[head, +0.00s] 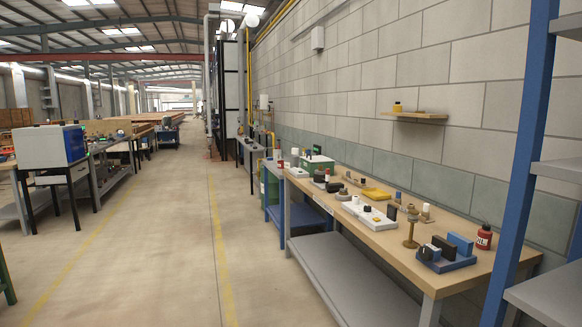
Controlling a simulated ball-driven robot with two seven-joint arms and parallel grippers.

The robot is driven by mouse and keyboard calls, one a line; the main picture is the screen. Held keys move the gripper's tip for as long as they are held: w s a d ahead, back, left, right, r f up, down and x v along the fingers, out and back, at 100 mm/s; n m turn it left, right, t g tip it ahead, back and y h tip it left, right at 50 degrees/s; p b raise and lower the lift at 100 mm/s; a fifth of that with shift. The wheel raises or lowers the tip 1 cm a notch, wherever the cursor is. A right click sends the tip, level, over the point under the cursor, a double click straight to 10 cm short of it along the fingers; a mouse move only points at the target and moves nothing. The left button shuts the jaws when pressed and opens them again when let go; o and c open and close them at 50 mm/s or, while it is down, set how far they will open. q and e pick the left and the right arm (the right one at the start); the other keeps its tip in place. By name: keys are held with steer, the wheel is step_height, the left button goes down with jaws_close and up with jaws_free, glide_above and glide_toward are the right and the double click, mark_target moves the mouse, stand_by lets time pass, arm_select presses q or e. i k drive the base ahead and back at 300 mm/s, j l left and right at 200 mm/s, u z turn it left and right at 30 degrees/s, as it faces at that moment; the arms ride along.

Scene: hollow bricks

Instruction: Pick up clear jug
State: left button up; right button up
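I cannot make out a clear jug anywhere in the head view. A long wooden-topped workbench (385,243) stands along the right wall with many small items on it. A red bottle (484,237) stands at its near right end. A brass-coloured stand (411,232) is near its front edge. A white tray (370,215) with small parts lies near the middle. Neither of my grippers is in view.
A blue tray (446,260) with blocks lies at the bench's near end. A blue-framed shelf rack (521,150) rises at right. A wall shelf (418,115) holds a yellow item. Benches line the left. The concrete aisle (165,235) between is clear.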

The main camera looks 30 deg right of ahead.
mark_target(278, 154)
steer(key=i+z, duration=0.5)
steer(key=i, duration=6.85)
steer(key=i+z, duration=0.15)
steer(key=i, duration=0.3)
steer(key=i+z, duration=0.2)
steer(key=i, duration=0.25)
steer(key=i+j+z, duration=0.15)
steer(key=i, duration=0.3)
steer(key=i+j+z, duration=0.15)
steer(key=i, duration=0.3)
